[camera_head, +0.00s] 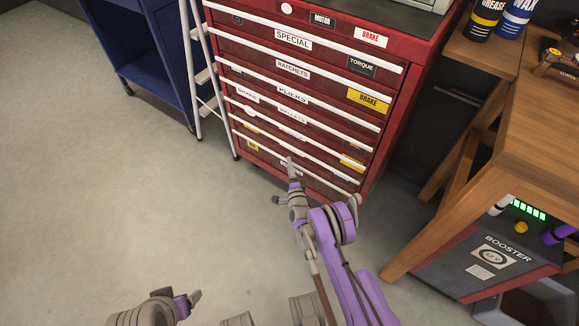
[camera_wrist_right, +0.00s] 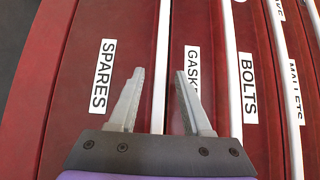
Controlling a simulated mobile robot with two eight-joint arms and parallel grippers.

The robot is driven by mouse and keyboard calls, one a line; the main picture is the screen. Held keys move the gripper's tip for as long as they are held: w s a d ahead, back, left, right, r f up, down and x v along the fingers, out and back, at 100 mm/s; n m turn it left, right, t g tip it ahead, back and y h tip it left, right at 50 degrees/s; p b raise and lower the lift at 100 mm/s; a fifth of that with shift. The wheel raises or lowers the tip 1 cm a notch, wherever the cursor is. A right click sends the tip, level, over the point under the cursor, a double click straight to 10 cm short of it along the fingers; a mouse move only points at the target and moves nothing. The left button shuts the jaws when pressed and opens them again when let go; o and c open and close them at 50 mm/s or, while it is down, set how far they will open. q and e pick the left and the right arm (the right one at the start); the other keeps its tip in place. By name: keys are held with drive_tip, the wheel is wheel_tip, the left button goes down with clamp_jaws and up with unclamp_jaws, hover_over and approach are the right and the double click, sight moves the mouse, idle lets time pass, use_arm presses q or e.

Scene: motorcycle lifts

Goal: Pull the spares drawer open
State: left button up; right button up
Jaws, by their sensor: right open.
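The spares drawer (camera_wrist_right: 125,40) is the low red drawer with a white SPARES label (camera_wrist_right: 103,76) in the right wrist view. A white bar handle (camera_wrist_right: 162,50) runs along its edge, on the side toward the gaskets drawer (camera_wrist_right: 205,30). It looks shut in the red cabinet (camera_head: 398,130). My right gripper (camera_wrist_right: 158,90) is open, with one finger on each side of the bar in that view. I cannot tell whether the fingertips reach past it. In the head view, my right gripper (camera_head: 290,168) partly covers the low drawers. My left gripper (camera_head: 196,297) is low, away from the cabinet; its jaws are unclear.
A white ladder (camera_head: 207,75) leans beside the cabinet, with a blue cart (camera_head: 150,50) behind. A wooden bench (camera_head: 520,130) stands at the right, with a booster unit (camera_head: 480,265) under it. Grey floor (camera_head: 120,190) is clear at the left and in front.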

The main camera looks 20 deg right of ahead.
drive_tip(key=shift+w, duration=0.35)
clamp_jaws()
idle(1.2)
